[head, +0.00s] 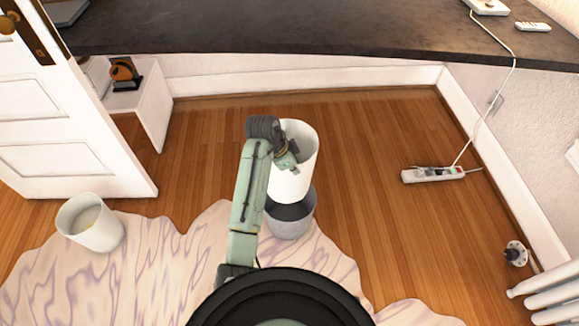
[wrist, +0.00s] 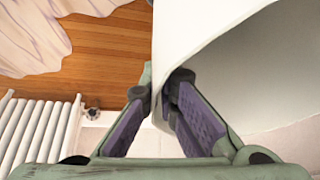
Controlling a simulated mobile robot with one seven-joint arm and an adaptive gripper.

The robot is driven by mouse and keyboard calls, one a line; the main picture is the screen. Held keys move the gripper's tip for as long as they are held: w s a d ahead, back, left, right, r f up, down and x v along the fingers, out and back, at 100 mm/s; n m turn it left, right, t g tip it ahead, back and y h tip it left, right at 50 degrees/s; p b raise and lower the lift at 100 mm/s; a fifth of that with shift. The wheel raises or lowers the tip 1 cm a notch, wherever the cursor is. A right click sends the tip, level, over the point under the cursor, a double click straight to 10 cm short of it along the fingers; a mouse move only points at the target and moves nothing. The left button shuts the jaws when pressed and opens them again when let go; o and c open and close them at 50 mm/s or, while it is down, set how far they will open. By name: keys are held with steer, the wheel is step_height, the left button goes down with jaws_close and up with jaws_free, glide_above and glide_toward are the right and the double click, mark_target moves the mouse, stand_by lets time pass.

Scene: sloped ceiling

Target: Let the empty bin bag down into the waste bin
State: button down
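The empty bin bag (head: 288,186) is a white, open-topped, upright cylinder in the head view. My gripper (head: 288,163) is at its upper rim, and in the wrist view my gripper (wrist: 160,88) has one finger on each side of the bag's white wall (wrist: 205,25), pinching it. The grey waste bin (head: 290,228) stands on the floor directly under the bag. The bag's lower end overlaps the bin's opening in the picture; I cannot tell whether it is just above or slightly inside. The bag hides the bin's back rim.
A second white bin (head: 90,224) stands at the left on the crumpled pale rug (head: 170,265). A power strip (head: 433,174) lies on the wooden floor to the right. A radiator (head: 548,293) is at the lower right. A white door (head: 65,130) stands open at the left.

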steer(key=shift+m, duration=0.3)
step_height(320, 180, down, 22)
steer(key=b, duration=1.3)
stand_by(1.0)
steer(key=shift+f, duration=0.1)
steer(key=c, duration=2.3)
jaws_free()
steer(key=o, duration=0.6)
